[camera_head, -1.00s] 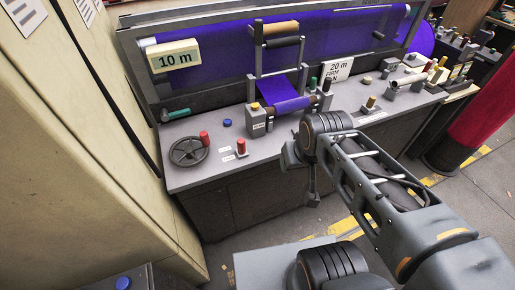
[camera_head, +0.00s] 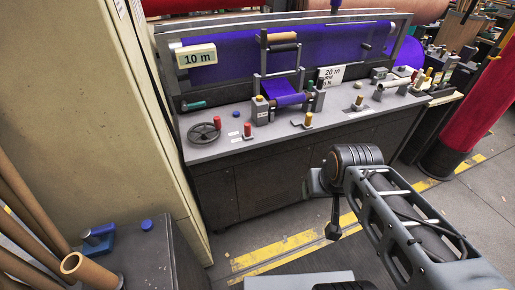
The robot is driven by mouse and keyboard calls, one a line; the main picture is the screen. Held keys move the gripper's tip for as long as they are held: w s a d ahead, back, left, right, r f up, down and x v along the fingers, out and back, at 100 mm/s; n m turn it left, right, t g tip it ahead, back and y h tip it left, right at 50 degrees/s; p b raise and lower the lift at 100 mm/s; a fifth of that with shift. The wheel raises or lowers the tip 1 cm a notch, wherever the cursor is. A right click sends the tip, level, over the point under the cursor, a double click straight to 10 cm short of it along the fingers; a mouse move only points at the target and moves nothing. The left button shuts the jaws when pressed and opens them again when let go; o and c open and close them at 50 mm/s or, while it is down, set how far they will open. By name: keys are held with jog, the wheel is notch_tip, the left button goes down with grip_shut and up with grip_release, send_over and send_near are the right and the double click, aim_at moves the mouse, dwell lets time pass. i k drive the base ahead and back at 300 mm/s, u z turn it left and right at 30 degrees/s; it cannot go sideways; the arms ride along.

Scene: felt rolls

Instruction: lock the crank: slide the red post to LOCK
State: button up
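A dark crank wheel (camera_head: 203,134) with a red handle (camera_head: 217,122) lies at the left end of the grey bench top. Just right of it a red post (camera_head: 247,130) stands upright on a small base. Small white labels (camera_head: 234,134) lie left of the post; their print is too small to read, so I cannot tell which is LOCK. My gripper (camera_head: 333,232) hangs pointing down in front of the bench, well to the right of the red post and apart from it. Its fingers are too small and dark to tell open from shut.
The bench (camera_head: 215,150) also carries a blue button (camera_head: 236,114), a purple felt strip (camera_head: 285,99) and a yellow-topped post (camera_head: 308,119). A beige cabinet (camera_head: 90,110) stands at left. A dark low cabinet (camera_head: 165,255) with cardboard tubes (camera_head: 85,268) is nearer. Floor before the bench is clear.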

aim_at(247, 135)
jog(key=k, duration=0.45)
jog(key=u, duration=0.35)
jog(key=i, duration=1.65)
jog(key=u, duration=0.5)
jog(key=k, duration=1.15)
jog(key=z, duration=0.3)
jog(key=i, duration=0.8)
jog(key=u, duration=0.05)
